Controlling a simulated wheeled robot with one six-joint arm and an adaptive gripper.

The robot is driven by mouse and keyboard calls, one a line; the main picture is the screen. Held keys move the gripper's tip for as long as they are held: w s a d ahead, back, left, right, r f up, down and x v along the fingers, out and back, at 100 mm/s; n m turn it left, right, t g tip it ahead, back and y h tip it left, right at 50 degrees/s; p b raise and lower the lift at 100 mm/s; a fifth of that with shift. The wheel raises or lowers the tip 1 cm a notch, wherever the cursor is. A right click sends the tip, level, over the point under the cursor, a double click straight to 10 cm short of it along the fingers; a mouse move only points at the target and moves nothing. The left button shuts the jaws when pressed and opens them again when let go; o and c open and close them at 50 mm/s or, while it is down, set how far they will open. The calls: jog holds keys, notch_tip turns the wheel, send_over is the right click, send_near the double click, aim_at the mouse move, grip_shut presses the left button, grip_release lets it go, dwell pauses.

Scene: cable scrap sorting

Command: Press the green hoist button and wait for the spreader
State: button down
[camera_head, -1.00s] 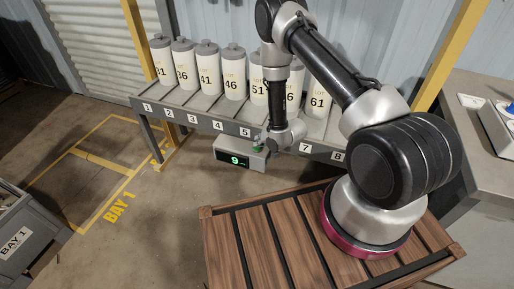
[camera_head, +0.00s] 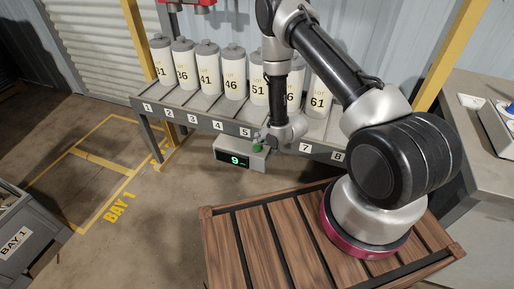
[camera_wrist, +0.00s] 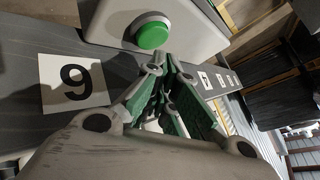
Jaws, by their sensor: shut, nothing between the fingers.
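The round green button (camera_wrist: 152,34) sits on the front of a light grey box (camera_wrist: 200,22) in the wrist view. In the head view my gripper (camera_head: 266,138) is small and partly hidden at the box. A red hoist part (camera_head: 187,4), perhaps the spreader, shows at the top edge, mostly cut off.
A rack (camera_head: 190,120) with numbered slots holds several white lot canisters (camera_head: 208,64) behind my arm. A yellow post (camera_head: 150,80) stands at its left. The Bay 1 floor area (camera_head: 85,165) is clear. A grey bin (camera_head: 25,225) stands lower left.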

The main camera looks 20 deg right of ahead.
aim_at(259, 146)
jog(key=shift+r, duration=2.5)
